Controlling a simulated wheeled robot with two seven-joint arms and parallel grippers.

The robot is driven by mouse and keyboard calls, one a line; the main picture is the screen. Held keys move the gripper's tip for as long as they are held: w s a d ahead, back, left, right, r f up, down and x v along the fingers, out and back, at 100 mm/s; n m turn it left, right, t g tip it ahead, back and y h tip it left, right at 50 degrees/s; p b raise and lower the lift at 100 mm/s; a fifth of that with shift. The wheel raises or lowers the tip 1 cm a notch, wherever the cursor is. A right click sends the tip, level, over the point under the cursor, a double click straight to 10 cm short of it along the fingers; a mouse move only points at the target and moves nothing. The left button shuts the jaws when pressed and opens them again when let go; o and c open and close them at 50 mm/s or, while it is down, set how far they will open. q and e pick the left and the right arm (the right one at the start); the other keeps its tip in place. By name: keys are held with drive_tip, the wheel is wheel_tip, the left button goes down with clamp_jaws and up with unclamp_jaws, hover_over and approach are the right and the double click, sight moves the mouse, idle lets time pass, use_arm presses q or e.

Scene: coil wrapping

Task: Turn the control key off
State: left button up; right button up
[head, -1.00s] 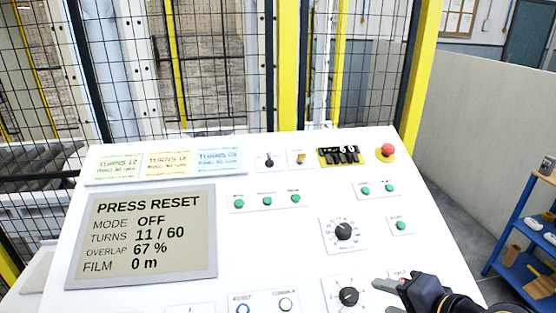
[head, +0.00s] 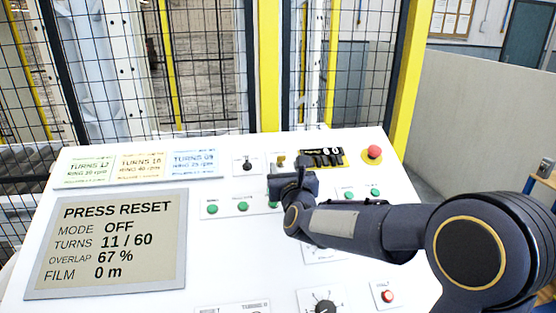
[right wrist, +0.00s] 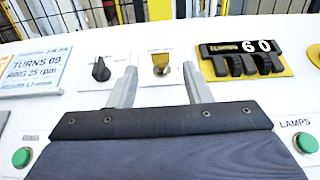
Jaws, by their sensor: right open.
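The control key (head: 281,160) is a small brass key in a white plate in the top row of the console. It also shows in the right wrist view (right wrist: 160,62), upper centre. My right gripper (right wrist: 160,82) is open and empty, with its two grey fingers apart on the left and right of the key's plate. In the head view this gripper (head: 290,170) is just in front of the key and partly hides its plate. I cannot tell whether a finger touches the key. The screen (head: 112,245) reads MODE OFF and PRESS RESET. My left gripper is not in view.
A black selector knob (right wrist: 101,70) is left of the key. A black counter (right wrist: 240,58) reading 60 is right of it. A red emergency button (head: 373,153) is farther right. Green buttons (head: 243,206) are below. A wire fence stands behind.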

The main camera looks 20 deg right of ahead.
sight(281, 158)
drive_tip(key=shift+p+x, duration=0.5)
drive_tip(key=shift+x, duration=1.7)
